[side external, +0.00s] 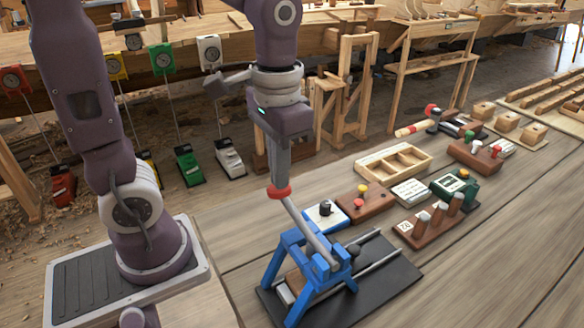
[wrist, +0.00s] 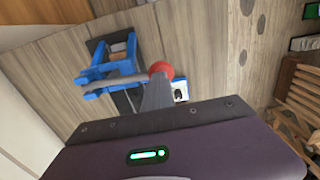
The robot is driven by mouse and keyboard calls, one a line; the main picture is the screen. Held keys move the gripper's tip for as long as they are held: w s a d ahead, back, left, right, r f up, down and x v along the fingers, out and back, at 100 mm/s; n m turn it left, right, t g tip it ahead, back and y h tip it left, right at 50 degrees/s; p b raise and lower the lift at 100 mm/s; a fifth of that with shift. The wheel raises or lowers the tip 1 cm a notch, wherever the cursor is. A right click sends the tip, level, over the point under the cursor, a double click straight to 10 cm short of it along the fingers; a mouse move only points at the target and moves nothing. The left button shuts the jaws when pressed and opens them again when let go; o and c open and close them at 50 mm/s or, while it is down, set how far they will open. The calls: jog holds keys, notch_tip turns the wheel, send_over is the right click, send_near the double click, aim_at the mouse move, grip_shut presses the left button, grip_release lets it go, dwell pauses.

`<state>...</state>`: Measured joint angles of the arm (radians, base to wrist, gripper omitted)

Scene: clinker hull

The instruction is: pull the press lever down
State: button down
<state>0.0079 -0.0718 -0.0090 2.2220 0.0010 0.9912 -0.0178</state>
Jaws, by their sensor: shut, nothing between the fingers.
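The press has a blue frame (side external: 295,262) on a black base (side external: 392,285) on the wooden table. Its grey lever (side external: 305,228) slants up to the left and ends in a red knob (side external: 279,192). My gripper (side external: 278,182) is shut and empty, with its fingertips right at the red knob from above; I cannot tell whether they touch. In the wrist view the blue frame (wrist: 95,78), the lever (wrist: 118,80) and the red knob (wrist: 161,69) show beyond my shut fingers (wrist: 157,92), which hide part of the knob.
Right behind the press stand a blue box with a black knob (side external: 325,214) and a wooden block with coloured buttons (side external: 365,203). A wooden tray (side external: 393,162) and a block with levers (side external: 432,222) lie farther right. The table front right is clear.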

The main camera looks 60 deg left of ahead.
jog(key=shift+f, duration=1.85)
jog(key=shift+r, duration=0.1)
jog(key=shift+d+r, duration=0.3)
jog(key=shift+r, duration=0.6)
jog(key=shift+d+r, duration=0.3)
jog(key=shift+r, duration=0.65)
jog(key=shift+d+r, duration=0.3)
jog(key=shift+r, duration=0.6)
notch_tip(320, 180, up, 11)
jog(key=d, duration=0.2)
jog(key=shift+f, duration=0.2)
jog(key=shift+a, duration=0.1)
